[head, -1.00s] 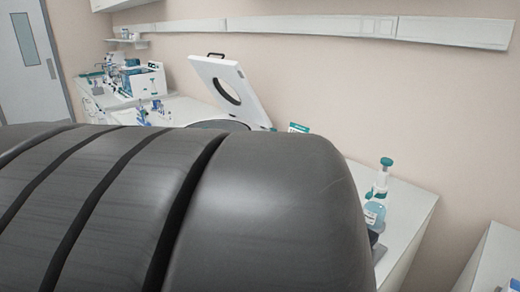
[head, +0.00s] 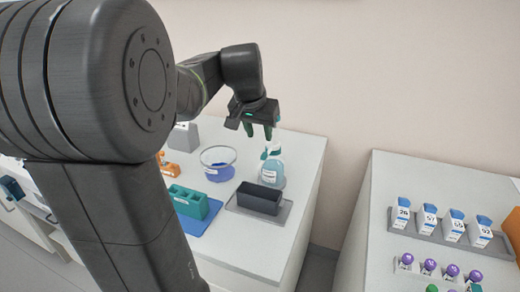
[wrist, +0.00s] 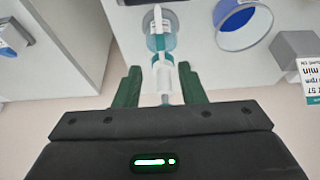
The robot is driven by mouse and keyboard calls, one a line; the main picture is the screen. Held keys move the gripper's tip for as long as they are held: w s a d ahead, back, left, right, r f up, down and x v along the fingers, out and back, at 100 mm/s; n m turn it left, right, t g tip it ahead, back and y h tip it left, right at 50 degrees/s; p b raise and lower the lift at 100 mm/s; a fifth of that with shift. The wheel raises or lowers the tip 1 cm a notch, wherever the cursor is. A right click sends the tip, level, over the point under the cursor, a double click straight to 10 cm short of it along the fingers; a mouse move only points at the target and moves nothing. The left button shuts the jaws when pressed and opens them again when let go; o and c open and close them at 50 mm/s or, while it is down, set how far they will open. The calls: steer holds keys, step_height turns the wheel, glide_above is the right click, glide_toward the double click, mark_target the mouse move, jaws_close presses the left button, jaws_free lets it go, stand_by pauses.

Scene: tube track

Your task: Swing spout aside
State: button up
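A clear bottle of pale blue liquid (head: 271,171) stands at the right end of the left counter, with a white and teal pump top (head: 270,152). In the wrist view the bottle (wrist: 161,42) is seen from above, and its slim white and teal spout (wrist: 157,22) points up the picture. My gripper (head: 259,133) is just above the pump top, pointing down. In the wrist view my gripper (wrist: 160,86) is open, with one green finger on each side of the white pump part. I cannot tell whether a finger touches it.
A dark box (head: 258,198) on a grey tray stands in front of the bottle. A glass bowl with blue contents (head: 218,163) and a teal rack (head: 188,202) are to its left. A gap separates the right counter (head: 380,215), which holds labelled bottles and purple-capped tubes.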

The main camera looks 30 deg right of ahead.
mark_target(264, 155)
steer(key=x, duration=0.9)
steer(key=shift+f+p, duration=0.15)
steer(key=shift+p, duration=0.15)
jaws_close()
